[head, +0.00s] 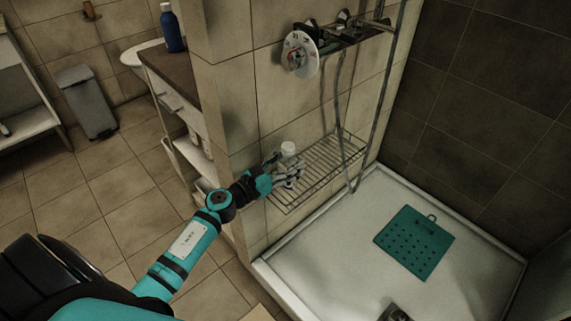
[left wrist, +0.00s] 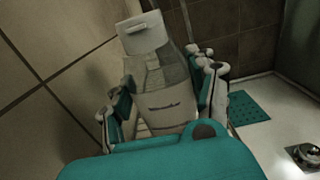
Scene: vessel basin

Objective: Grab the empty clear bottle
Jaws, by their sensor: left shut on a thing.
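The clear bottle (left wrist: 165,90) with a white cap stands between the fingers of my left gripper (left wrist: 165,100) in the left wrist view, tilted in that picture. Its cap (head: 288,148) shows in the head view above the wire shelf on the shower wall. My left gripper (head: 284,174) reaches to the near left end of that shelf and is shut on the bottle. The gripper hides most of the bottle's body in the head view. I cannot tell whether its base touches the shelf. My right gripper is not in view.
The wire shelf (head: 336,160) is otherwise bare. A shower mixer (head: 299,54) and hoses hang above it. The white shower tray (head: 340,247) holds a teal mat (head: 414,243). A wall edge and a cabinet with a blue bottle (head: 171,28) stand left. A bin (head: 87,101) stands farther back.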

